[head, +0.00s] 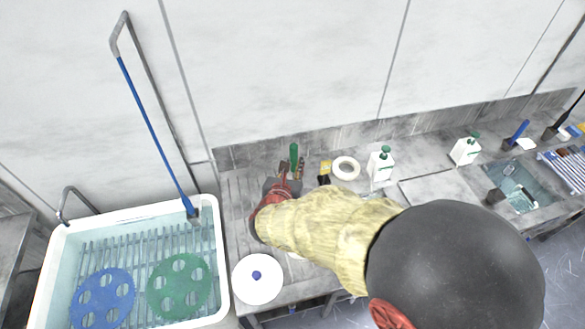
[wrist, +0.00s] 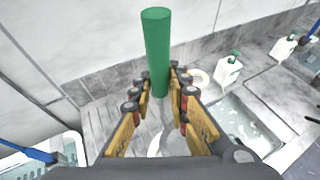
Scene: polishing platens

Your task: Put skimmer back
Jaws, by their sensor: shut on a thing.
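My gripper (head: 291,172) is over the left part of the grey bench, its fingers shut on an upright green handle. This handle (head: 294,153), which I take to be the skimmer's, stands up from between the fingers. In the wrist view the green handle (wrist: 158,50) is a plain thick cylinder, with my gripper's (wrist: 161,92) yellow and black fingers on both sides of its lower end. The lower end of the tool is mostly hidden by the fingers, so I cannot tell whether it touches the bench.
A white tank (head: 222,250) at left holds a blue holed disc (head: 103,303), a green holed disc (head: 178,285) and a long blue-handled pole (head: 150,125). A white disc (head: 257,279), tape roll (head: 346,167), white bottle (head: 380,165) and sink (head: 520,181) are on the bench.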

